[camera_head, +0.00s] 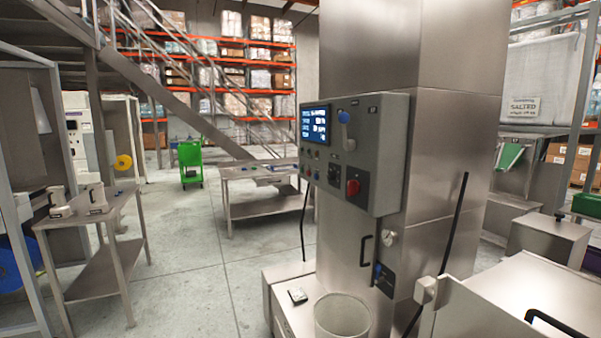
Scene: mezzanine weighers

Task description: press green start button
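A grey control panel (378,140) is mounted on a large steel column right of the middle. It has a lit blue screen (315,124) at its upper left. Below the screen are two rows of small round buttons (309,163); some look green, but they are too small to tell which is the start button. A big red button (352,187) sits at the lower part of the panel, with a dark switch (334,175) to its left. Neither of my grippers shows in this view.
A pale round bin (342,316) stands at the column's foot. A steel table (90,215) with small items is at left, another steel table (262,208) behind the panel. A green cart (190,163) stands farther back. Concrete floor (190,250) between the tables is clear.

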